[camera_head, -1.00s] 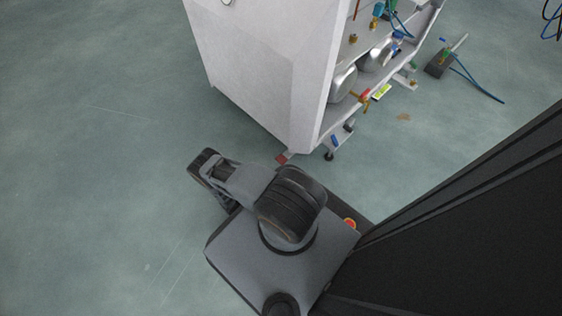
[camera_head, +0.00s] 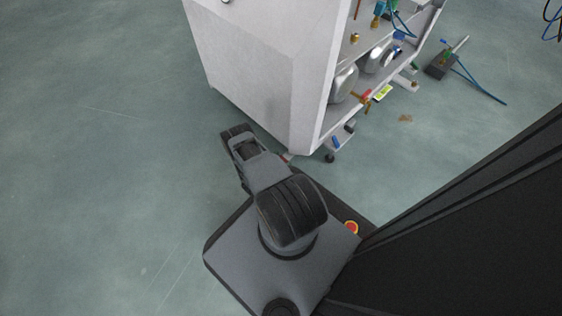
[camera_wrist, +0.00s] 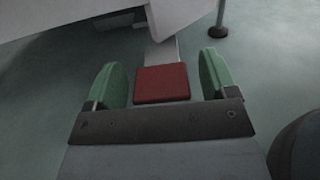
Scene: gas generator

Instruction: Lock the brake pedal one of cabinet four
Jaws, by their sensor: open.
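The brake pedal (camera_wrist: 163,84) is a red square pad on a light metal arm that comes out from under the white cabinet (camera_head: 255,75). In the wrist view my gripper (camera_wrist: 162,80) is open, with one green finger on each side of the red pad and a gap to each. I cannot tell how high the fingers are relative to the pad. In the head view my arm reaches toward the cabinet's bottom edge, and the pedal is mostly hidden behind it. No cabinet number is readable.
The cabinet's underside (camera_wrist: 185,17) hangs over the pedal arm. A dark round cabinet foot (camera_wrist: 218,32) stands to the right. The cabinet's open side holds metal cylinders (camera_head: 345,82) and valves. A black box with a blue cable (camera_head: 441,65) lies on the floor at right. Floor at left is clear.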

